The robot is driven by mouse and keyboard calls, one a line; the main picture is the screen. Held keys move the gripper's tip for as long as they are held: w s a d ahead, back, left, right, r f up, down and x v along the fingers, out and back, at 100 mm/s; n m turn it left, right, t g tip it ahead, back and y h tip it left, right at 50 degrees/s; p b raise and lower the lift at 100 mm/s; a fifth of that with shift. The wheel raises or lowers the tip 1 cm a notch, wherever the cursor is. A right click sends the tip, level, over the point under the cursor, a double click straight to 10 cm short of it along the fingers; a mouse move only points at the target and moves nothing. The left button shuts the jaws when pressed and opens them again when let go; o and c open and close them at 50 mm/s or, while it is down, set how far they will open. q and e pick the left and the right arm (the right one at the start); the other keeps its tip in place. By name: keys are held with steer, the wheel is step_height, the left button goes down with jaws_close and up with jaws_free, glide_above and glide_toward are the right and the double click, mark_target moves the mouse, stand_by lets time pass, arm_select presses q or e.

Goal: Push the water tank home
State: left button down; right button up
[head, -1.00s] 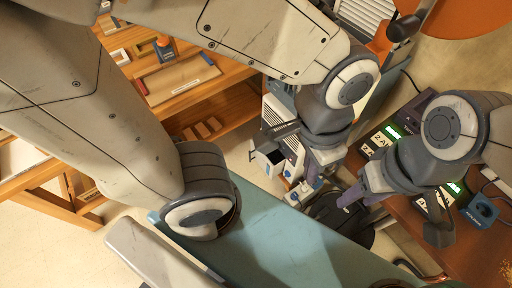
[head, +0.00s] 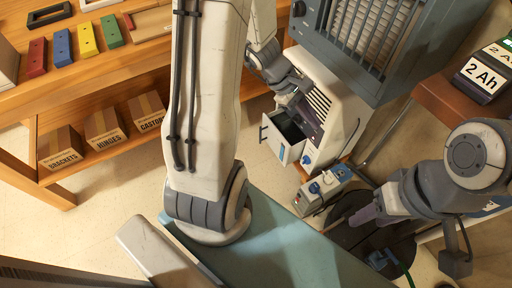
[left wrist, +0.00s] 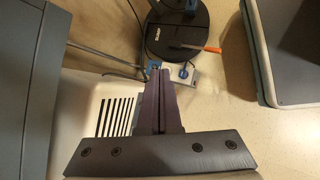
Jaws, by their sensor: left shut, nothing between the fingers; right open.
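The water tank (head: 282,151) is a pale drawer with a dark open inside. It sticks out to the left from the low part of the white dehumidifier (head: 343,118). My left gripper (head: 314,138) is shut and empty, beside the tank's right side and in front of the vented body; I cannot tell whether it touches. In the left wrist view its closed fingers (left wrist: 161,100) point past the white vented casing (left wrist: 110,105), and I cannot make out the tank there. My right gripper (head: 362,216) is open, apart from the tank, above the dark round base.
A power strip (head: 322,190) with blue plugs lies on the floor near the tank. A grey slatted heater (head: 385,45) stands above the dehumidifier. A wooden shelf bench (head: 110,60) with boxes is at the left. A dark round base (left wrist: 180,35) and orange-handled tool lie ahead.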

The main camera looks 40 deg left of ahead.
arm_select(q)
steer(key=s+a+f+n+t+y+b, duration=0.1)
steer(key=a+f+n+t+y+b, duration=0.2)
steer(key=a+f+n+b, duration=0.95)
steer(key=s+a+f+n+t+y+b, duration=0.1)
steer(key=a+f+n+t+y+b, duration=0.35)
steer(key=a+f, duration=1.4)
steer(key=w+d+f+g+h+b, duration=0.1)
steer(key=w+d+f+h+b, duration=0.1)
steer(key=w+d+f+b, duration=0.3)
steer(key=w+f+b, duration=0.3)
steer(key=w+b, duration=0.1)
steer(key=w, duration=0.1)
steer(key=shift+w+f+n, duration=0.15)
steer(key=shift+f+n, duration=0.15)
steer(key=shift+f, duration=0.1)
arm_select(e)
step_height(320, 180, down, 29)
arm_select(q)
steer(key=shift+g, duration=0.25)
arm_select(e)
steer(key=shift+r, duration=0.15)
